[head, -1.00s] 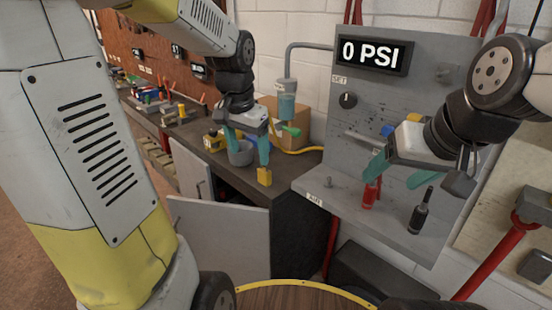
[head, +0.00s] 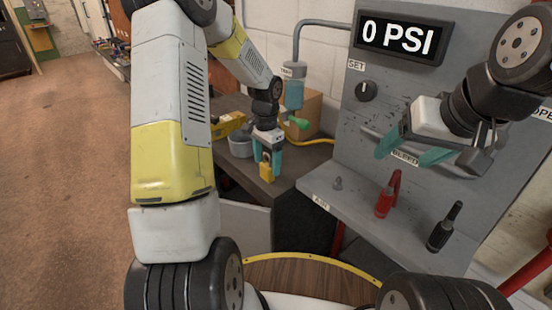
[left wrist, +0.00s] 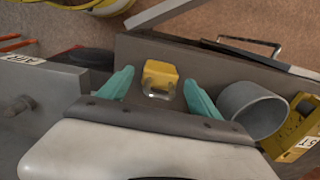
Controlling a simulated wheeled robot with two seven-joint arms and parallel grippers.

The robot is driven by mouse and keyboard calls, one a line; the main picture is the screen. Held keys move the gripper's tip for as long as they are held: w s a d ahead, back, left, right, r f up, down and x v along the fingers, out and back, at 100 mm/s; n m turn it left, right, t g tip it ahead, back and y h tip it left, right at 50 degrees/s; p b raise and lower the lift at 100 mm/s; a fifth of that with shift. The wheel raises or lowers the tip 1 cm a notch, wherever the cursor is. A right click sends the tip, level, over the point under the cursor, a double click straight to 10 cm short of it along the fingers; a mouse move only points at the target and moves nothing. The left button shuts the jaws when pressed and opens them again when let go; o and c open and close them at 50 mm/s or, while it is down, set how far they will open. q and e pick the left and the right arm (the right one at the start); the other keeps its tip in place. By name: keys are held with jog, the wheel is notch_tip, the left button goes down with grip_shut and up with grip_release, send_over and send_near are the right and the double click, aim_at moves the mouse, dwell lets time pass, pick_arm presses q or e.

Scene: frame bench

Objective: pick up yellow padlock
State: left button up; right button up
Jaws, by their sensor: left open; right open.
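The yellow padlock (head: 266,172) stands on the dark bench top near its front corner in the head view. In the left wrist view the padlock (left wrist: 160,76) has its yellow body and metal shackle between the two teal fingers, with a gap on each side. My left gripper (head: 269,165) is open, pointing down over the padlock, its fingers on either side of it. My right gripper (head: 415,155) is open and empty in front of the grey panel.
A grey cup (head: 240,146) and a yellow tool (head: 228,125) are close beside the padlock. A cardboard box (head: 304,112) stands behind. The grey panel's shelf (head: 345,205) holds a red tool (head: 388,195) and a black tool (head: 444,228).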

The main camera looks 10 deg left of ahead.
pick_arm(q)
jog(key=shift+f, duration=1.35)
grip_shut()
jog(key=shift+r, duration=0.1)
jog(key=shift+r, duration=0.45)
jog(key=r, duration=0.2)
jog(key=shift+s+r, duration=0.35)
jog(key=shift+s, duration=0.05)
jog(key=s+d+r, duration=0.1)
jog(key=s+d, duration=0.1)
jog(key=s, duration=1.3)
jog(key=shift+d+r, duration=0.15)
jog(key=shift+d, duration=0.2)
